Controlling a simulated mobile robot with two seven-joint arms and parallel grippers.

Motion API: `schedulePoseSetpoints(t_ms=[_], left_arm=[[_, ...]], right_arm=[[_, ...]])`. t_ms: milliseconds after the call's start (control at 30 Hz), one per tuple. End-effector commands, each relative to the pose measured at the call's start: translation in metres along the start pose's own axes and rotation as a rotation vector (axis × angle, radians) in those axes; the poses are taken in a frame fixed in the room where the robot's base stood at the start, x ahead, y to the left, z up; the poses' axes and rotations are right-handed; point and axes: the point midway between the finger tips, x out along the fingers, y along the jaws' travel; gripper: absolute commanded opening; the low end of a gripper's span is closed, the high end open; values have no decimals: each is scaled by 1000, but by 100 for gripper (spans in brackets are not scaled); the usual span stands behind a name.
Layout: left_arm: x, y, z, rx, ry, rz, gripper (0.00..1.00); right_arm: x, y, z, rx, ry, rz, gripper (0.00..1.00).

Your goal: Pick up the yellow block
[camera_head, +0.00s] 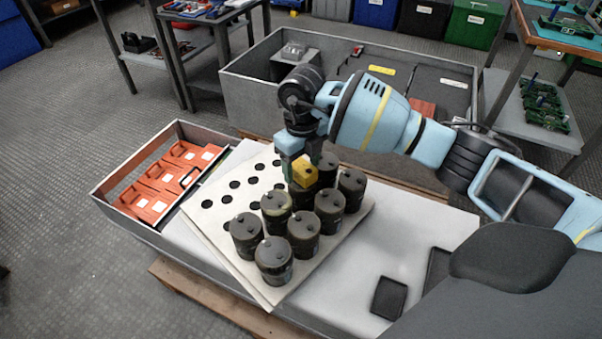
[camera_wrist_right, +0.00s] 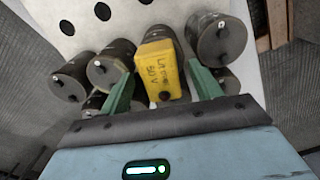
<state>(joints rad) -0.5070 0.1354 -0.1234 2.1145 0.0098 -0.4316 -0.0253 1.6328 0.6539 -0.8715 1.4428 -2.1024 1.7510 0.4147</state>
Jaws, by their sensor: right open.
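The yellow block (camera_head: 304,172) sits among the dark cylindrical capacitors (camera_head: 329,204) on the white perforated board, just under my right gripper (camera_head: 296,166). In the right wrist view the yellow block (camera_wrist_right: 160,68) has dark lettering on its side. It lies between the two green fingers of my right gripper (camera_wrist_right: 163,95), which are open with a gap on each side of it. What the block rests on is partly hidden by the gripper and the capacitors. My left gripper is in neither view.
The white board (camera_head: 215,230) has several empty round holes on its left part. An orange-filled tray (camera_head: 150,218) stands at the left. Two small dark trays (camera_head: 389,297) lie on the right of the bench. A grey bin (camera_head: 243,100) stands behind my right arm.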

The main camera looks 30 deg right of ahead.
Motion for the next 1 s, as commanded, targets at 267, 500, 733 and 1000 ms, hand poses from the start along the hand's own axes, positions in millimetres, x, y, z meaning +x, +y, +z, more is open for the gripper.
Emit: schedulePoseSetpoints(t_ms=[267,500,733,1000], left_arm=[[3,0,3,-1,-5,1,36],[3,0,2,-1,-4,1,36],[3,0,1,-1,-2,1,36],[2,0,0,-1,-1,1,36]], right_arm=[[12,0,0,0,0,0,64],[12,0,0,0,0,0,40],[11,0,0,0,-1,0,12],[10,-1,0,0,-2,0,7]])
